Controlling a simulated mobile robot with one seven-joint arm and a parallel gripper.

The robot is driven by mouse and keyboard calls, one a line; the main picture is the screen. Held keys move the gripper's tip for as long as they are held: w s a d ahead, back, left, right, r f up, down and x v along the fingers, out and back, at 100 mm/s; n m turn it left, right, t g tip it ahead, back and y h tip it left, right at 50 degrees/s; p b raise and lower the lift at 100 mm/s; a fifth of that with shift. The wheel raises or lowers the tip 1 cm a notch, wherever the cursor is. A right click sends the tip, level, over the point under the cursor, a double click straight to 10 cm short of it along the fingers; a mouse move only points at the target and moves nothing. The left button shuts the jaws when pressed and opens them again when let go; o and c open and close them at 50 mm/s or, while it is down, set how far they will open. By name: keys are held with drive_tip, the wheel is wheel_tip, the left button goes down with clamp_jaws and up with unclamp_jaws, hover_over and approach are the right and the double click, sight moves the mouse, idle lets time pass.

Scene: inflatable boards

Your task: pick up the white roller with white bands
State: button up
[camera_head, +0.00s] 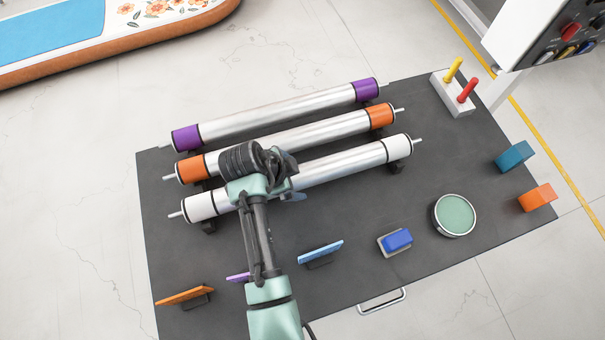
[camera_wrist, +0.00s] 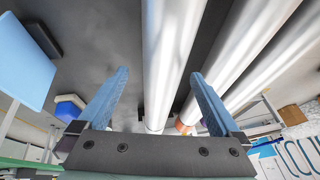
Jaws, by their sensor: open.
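The white roller with white bands (camera_head: 340,167) is a silver-white tube with a white band at each end. It lies on black supports as the nearest of three parallel rollers. My gripper (camera_head: 290,182) is over its left-middle part, and my arm hides some of the tube. In the wrist view the roller (camera_wrist: 170,45) runs between the two blue fingers of my open gripper (camera_wrist: 160,74), with gaps showing on both sides. I cannot tell how far down the fingers reach around it.
The orange-banded roller (camera_head: 335,127) lies close behind, then the purple-banded roller (camera_head: 280,112). The dark table (camera_head: 350,285) also holds a blue block on a stand (camera_head: 397,239), a round green-topped tin (camera_head: 455,215), small tilted plates (camera_head: 320,252) and a white block with pegs (camera_head: 453,95).

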sight(297, 177)
drive_tip(key=shift+x, duration=1.6)
drive_tip(key=shift+w, duration=0.1)
clamp_jaws()
drive_tip(key=shift+r, duration=0.1)
